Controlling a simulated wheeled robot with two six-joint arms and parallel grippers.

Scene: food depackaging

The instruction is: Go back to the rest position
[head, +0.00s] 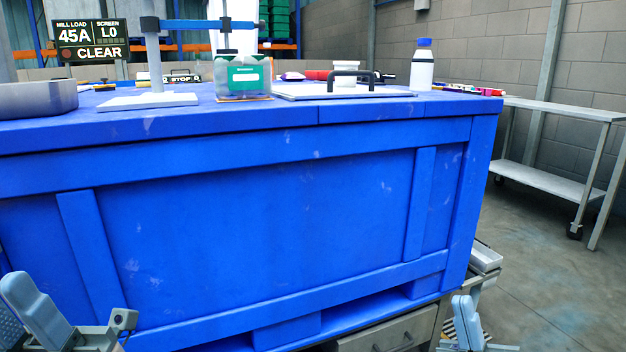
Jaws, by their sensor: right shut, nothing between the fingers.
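My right gripper (467,322) is at the bottom edge, right of centre, low in front of the blue bench's right end. Its blue-grey fingers point up, are shut and hold nothing. Part of my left gripper (38,312) shows in the bottom left corner, also low in front of the bench. It is cut off by the frame edge, and I cannot tell whether its fingers are open or shut. Both grippers are below the bench top and apart from the objects on it.
The blue bench (270,190) fills the middle. On it are a grey round pan (38,98), a green-labelled container (245,78), a board with a black handle (300,92) and a blue-capped bottle (422,68). A metal cart (545,180) stands right, beside open floor (530,280).

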